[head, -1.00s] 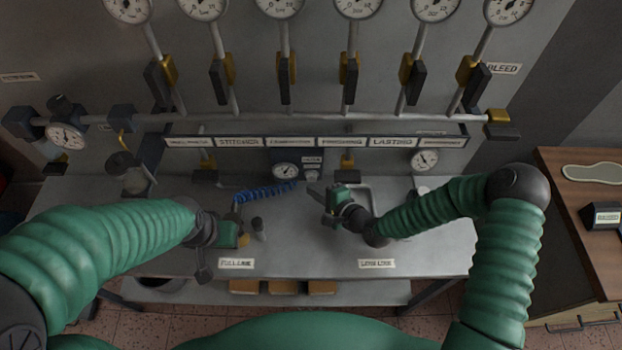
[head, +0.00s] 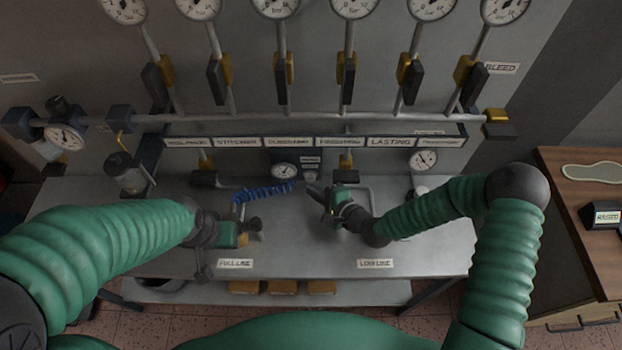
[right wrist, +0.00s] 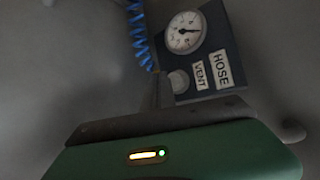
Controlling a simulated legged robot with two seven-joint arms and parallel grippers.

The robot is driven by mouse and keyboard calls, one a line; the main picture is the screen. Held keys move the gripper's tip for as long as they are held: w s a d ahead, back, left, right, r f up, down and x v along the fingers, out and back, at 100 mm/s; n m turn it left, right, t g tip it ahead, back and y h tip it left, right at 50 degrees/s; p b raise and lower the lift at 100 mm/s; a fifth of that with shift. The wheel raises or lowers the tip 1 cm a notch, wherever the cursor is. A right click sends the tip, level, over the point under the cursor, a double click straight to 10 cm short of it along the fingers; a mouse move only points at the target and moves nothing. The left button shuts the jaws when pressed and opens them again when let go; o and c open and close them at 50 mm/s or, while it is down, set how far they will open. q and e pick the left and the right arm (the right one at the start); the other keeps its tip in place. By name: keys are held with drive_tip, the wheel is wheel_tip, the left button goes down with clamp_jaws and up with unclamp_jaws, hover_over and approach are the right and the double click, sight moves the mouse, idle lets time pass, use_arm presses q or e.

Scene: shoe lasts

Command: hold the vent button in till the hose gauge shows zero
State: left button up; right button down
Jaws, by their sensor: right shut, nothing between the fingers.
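The hose gauge (head: 284,170) is a white dial on a dark blue panel at the back of the bench. In the right wrist view the gauge (right wrist: 185,32) stands above the pale round vent button (right wrist: 179,81), with VENT and HOSE labels beside it. The dial's needle is clear of the gripper, but its figures are too small to read surely. My right gripper (head: 316,190) is shut and empty, close in front of the button. I cannot tell whether it touches. My left gripper (head: 254,229) is low over the bench; its fingers are too small and dark to judge.
A coiled blue hose (head: 265,192) lies left of the panel. A label rail (head: 316,142), a pipe with several yellow valves and large gauges line the wall. A glass-bodied unit (head: 131,178) stands at the left. The bench front between my arms is clear.

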drive_tip(key=shift+a, duration=0.1)
idle(0.3)
drive_tip(key=shift+w, duration=0.1)
drive_tip(key=shift+w+r, duration=0.1)
drive_tip(key=shift+w, duration=0.15)
drive_tip(key=shift+w, duration=0.6)
idle(2.4)
drive_tip(key=shift+s, duration=0.1)
idle(1.1)
drive_tip(key=shift+s, duration=0.9)
